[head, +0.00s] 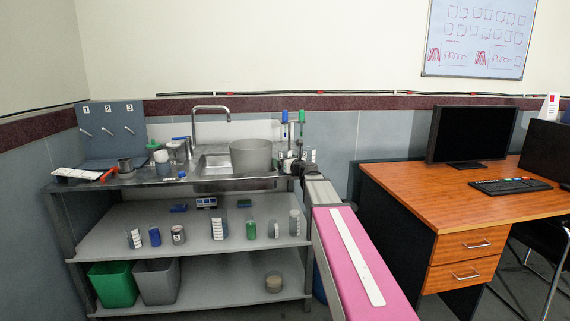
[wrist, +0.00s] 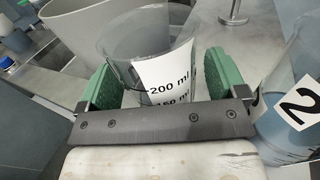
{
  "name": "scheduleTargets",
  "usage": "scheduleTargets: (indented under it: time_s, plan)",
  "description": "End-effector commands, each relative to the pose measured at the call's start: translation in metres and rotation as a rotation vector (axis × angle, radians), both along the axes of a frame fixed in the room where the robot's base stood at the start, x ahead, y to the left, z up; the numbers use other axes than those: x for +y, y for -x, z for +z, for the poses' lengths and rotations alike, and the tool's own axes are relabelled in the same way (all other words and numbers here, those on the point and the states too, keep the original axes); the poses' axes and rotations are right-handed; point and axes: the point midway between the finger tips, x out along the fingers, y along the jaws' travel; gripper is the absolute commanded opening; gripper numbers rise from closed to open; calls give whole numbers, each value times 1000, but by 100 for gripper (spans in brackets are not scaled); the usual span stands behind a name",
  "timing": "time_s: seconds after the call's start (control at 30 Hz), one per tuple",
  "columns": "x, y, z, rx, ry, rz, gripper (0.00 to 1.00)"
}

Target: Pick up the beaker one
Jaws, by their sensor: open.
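In the wrist view, a clear beaker (wrist: 150,40) with a white label reading "200 ml" stands between the green fingers of my gripper (wrist: 157,76). The fingers are open, one on each side of it; whether either touches it I cannot tell. The beaker's lower part is hidden behind the gripper body, and no number one shows on its visible side. A second clear beaker with a "2" label (wrist: 298,108) and bluish contents stands just right of the right finger. In the head view, my gripper (head: 297,164) is at the right end of the metal counter, with the beakers mostly hidden.
A large grey pot (head: 251,157) stands left of my gripper by the sink (head: 212,162) and tap. A stand with blue and green tops (head: 293,120) rises behind. A wooden desk (head: 440,200) is at right.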

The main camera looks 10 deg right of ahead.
Motion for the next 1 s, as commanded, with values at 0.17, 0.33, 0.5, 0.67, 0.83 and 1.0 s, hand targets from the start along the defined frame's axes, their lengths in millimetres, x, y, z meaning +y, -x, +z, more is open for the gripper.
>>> scheduleTargets:
  time_s: [0.17, 0.33, 0.5, 0.67, 0.83, 1.0]
  plan:
    - [1, -3, 0, 0, 0, -1, 91]
    - [1, -2, 0, 0, 0, -1, 58]
    - [1, -2, 0, 0, 0, -1, 35]
    - [1, -2, 0, 0, 0, -1, 35]
    - [1, -2, 2, 0, 0, -1, 35]
    - [1, -2, 7, 0, 0, 0, 35]
